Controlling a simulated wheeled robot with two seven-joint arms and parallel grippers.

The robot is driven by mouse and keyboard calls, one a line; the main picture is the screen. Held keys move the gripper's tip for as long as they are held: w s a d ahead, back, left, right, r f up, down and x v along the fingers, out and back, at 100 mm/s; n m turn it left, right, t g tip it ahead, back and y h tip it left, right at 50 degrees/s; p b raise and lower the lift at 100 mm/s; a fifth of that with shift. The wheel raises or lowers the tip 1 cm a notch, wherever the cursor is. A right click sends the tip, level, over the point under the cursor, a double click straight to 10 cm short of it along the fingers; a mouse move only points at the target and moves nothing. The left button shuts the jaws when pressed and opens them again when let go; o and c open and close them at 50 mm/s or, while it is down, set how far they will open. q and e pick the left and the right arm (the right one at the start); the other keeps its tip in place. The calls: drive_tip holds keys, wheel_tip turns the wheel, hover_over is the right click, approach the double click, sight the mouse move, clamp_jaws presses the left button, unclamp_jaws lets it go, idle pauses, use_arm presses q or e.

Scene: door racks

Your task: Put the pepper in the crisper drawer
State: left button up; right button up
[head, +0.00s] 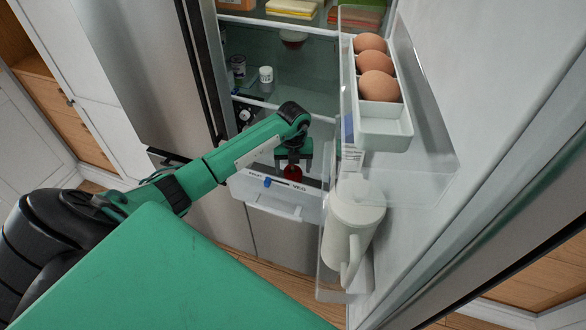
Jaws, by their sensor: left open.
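The red pepper (292,173) shows just under my left gripper, at the crisper drawer, partly hidden by the gripper and the drawer front. The crisper drawer (284,209) is pulled out at the bottom of the fridge; its clear front carries a "VEG" label and a blue slider. My left gripper (293,163) points down over the drawer, its jaws open close around or above the pepper. I cannot tell whether the pepper rests on the drawer floor. My right gripper is not in view.
The open fridge door stands at the right. Its upper bin holds an egg tray (384,125) with several brown eggs, and its lower bin holds a white pitcher (352,222) close to the drawer. Shelves above hold a white jar (266,75) and food packs (292,7).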

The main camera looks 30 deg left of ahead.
use_arm(q)
wheel_tip(320, 180, up, 11)
drive_tip(key=b, duration=0.2)
drive_tip(key=shift+b, duration=0.3)
